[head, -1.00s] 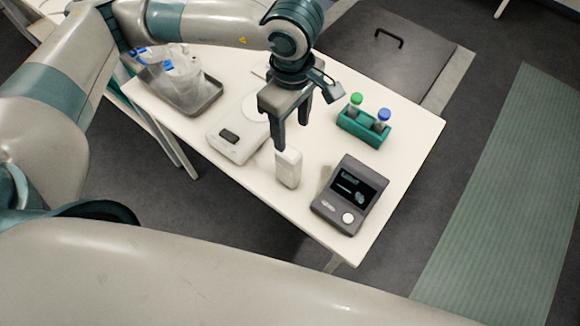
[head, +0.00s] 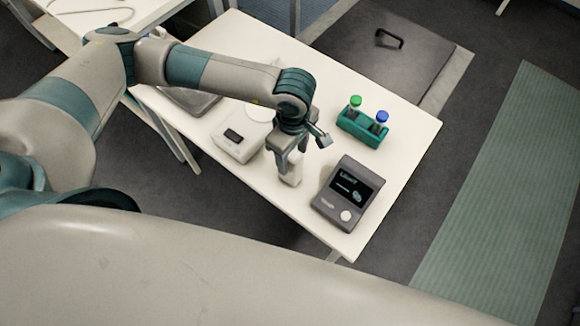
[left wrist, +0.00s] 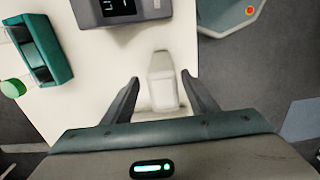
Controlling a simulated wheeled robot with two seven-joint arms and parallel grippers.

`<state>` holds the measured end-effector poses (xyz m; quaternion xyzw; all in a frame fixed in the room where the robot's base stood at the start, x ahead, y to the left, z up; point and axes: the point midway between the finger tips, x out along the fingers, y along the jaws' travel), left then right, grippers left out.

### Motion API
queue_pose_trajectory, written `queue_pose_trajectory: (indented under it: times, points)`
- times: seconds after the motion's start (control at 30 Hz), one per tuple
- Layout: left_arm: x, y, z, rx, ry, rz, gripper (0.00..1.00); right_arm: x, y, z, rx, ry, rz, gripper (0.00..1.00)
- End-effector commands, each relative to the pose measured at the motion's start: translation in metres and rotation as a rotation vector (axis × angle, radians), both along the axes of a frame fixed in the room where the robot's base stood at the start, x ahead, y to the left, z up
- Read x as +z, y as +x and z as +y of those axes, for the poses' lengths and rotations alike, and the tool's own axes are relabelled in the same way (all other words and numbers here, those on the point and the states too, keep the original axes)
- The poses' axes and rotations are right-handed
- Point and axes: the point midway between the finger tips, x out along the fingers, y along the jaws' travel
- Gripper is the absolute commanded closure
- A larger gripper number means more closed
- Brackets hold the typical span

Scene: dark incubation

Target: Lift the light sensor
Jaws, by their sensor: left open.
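A small white block (head: 292,174), which I take for the light sensor, stands on the white table (head: 405,160). My left gripper (head: 290,162) is open, pointing down, with its fingers low on either side of the block. In the left wrist view the white block (left wrist: 163,82) shows between the two spread fingers (left wrist: 160,84). A gap shows on both sides, so the fingers look apart from it. The block's upper part is partly hidden by the gripper in the head view. My right gripper is not in view.
A dark device with a screen (head: 347,193) stands right of the block. A green rack (head: 362,127) with blue- and green-capped tubes is behind it. A white scale-like device (head: 237,138) is to the left. A grey tray (head: 190,102) is mostly behind my arm.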

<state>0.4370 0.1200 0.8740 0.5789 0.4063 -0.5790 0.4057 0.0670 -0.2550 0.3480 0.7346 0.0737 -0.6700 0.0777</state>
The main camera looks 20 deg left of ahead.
Motion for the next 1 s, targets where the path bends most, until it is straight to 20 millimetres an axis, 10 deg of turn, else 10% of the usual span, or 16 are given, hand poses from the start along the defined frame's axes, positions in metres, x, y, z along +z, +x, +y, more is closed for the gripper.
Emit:
queue_pose_trajectory:
  times: [1.0]
  points:
    - [-0.054, -0.003, 0.006, -0.001, 0.001, 0.000, 0.47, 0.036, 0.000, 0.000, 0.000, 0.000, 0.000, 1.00]
